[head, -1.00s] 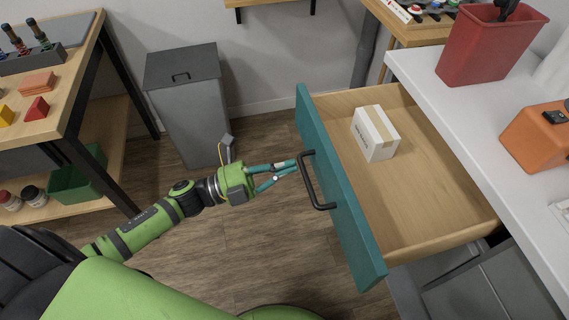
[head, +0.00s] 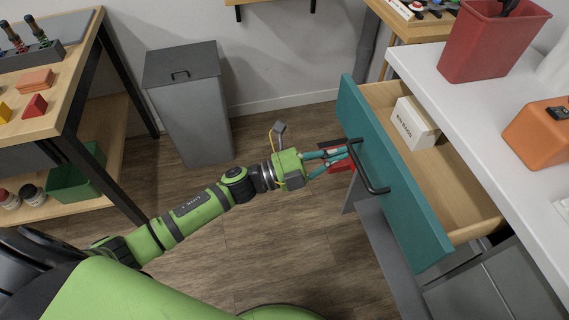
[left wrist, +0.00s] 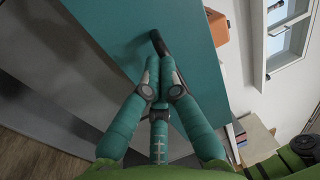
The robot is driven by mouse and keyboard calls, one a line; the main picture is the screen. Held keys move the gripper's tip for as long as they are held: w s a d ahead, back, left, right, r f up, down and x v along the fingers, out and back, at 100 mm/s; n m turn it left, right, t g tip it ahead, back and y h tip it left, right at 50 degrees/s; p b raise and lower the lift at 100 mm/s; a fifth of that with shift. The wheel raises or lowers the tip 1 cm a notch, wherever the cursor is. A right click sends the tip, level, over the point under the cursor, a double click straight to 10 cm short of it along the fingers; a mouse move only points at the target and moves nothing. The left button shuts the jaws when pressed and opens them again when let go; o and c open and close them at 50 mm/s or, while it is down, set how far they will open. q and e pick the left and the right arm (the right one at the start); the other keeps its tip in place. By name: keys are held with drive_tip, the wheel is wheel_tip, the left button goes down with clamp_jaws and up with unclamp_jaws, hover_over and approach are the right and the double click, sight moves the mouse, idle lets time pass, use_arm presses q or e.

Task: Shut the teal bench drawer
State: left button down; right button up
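The teal bench drawer (head: 395,190) stands partly out from under the white worktop, its wooden inside still showing. A black bar handle (head: 372,170) is on its teal front; the handle also shows in the left wrist view (left wrist: 158,42). My left gripper (head: 350,152) is at the handle's far end, its teal fingers closed together around the bar. In the left wrist view the fingertips (left wrist: 160,68) meet at the handle, in front of the teal panel, and hide part of the bar. My right gripper is not in view.
A white box (head: 414,123) lies in the drawer. A red bin (head: 490,42) and an orange case (head: 540,135) stand on the worktop (head: 455,95). A red object (head: 341,160) shows behind my fingers. A grey lidded bin (head: 190,110) stands left; the floor between is clear.

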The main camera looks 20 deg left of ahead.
use_arm(q)
drive_tip(key=b, duration=0.3)
approach(414, 135)
drive_tip(key=x, duration=0.4)
drive_tip(key=shift+w+d+f, duration=0.1)
drive_tip(key=shift+w+d, duration=0.05)
drive_tip(key=shift+w, duration=0.05)
drive_tip(key=shift+w+d, duration=0.35)
drive_tip(key=shift+d, duration=0.3)
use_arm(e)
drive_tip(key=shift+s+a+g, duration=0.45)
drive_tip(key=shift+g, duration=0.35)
use_arm(q)
drive_tip(key=shift+r, duration=0.25)
